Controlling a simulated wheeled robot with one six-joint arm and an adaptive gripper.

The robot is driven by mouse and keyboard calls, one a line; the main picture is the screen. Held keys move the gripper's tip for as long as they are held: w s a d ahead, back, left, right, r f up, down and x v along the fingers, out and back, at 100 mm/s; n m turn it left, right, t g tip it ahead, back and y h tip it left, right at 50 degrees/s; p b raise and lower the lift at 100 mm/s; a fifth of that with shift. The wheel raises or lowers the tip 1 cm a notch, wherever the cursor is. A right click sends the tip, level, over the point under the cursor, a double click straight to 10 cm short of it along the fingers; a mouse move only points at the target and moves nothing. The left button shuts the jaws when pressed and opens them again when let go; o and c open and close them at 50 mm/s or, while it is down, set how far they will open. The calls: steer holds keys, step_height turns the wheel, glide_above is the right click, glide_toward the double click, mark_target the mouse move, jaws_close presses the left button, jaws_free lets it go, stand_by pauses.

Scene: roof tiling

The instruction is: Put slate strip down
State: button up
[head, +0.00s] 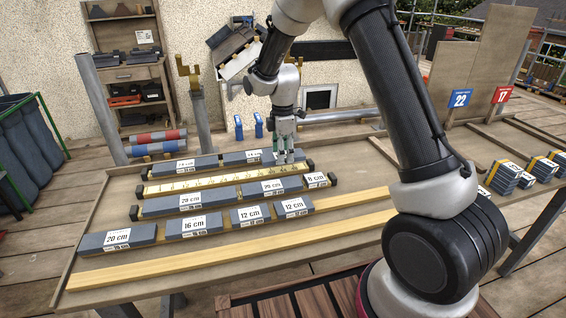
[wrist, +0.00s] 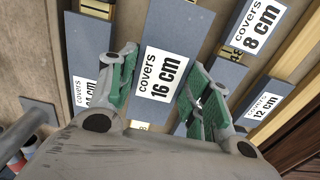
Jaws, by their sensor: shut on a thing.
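In the wrist view, a grey slate strip (wrist: 178,30) with a label reading "covers 16 cm" lies between the green-padded fingers of my gripper (wrist: 160,60). The pads flank it on both sides, shut on it. In the head view, my gripper (head: 286,150) points down at the right end of the back row of slates, behind the yellow marked batten (head: 215,183). The held strip (head: 290,158) is partly hidden there by the fingers. I cannot tell whether it touches the surface beneath.
Slates (head: 240,158) lie left of my gripper in the back row. A middle row ends with an 8 cm piece (head: 316,180). A front row holds a 20 cm piece (head: 117,238) and shorter ones. Blue upright pieces (head: 258,125) stand behind. Slate stacks (head: 505,178) are at right.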

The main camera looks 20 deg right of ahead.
steer(key=shift+f, duration=1.85)
steer(key=shift+f, duration=0.1)
steer(key=o, duration=1.1)
steer(key=shift+o, duration=0.2)
